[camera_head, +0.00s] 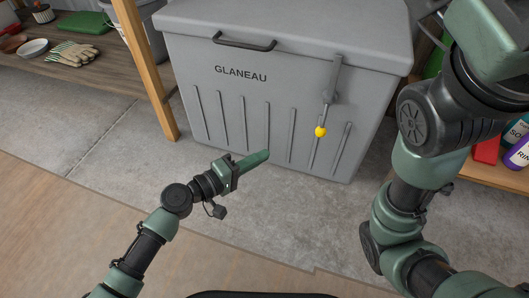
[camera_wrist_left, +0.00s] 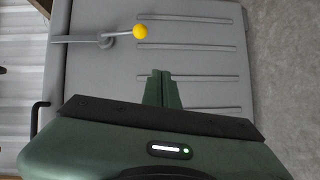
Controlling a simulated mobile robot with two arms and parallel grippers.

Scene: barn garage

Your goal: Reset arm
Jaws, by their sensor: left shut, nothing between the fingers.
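My left gripper (camera_head: 262,156) is shut and empty, its green fingers pressed together in front of the lower part of a grey chest labelled GLANEAU. The closed fingertips also show in the left wrist view (camera_wrist_left: 160,74), in front of the chest's ribbed face (camera_wrist_left: 200,60). My right arm (camera_head: 430,140) is folded at the right of the head view. Its gripper is not in view.
The grey chest (camera_head: 240,100) has a black handle (camera_head: 244,42) and a lever with a yellow knob (camera_head: 320,131). A wooden shelf (camera_head: 70,80) at the left holds gloves (camera_head: 74,54) and a bowl (camera_head: 33,47). Bottles (camera_head: 518,152) stand at the right. Concrete floor (camera_head: 120,160) is clear.

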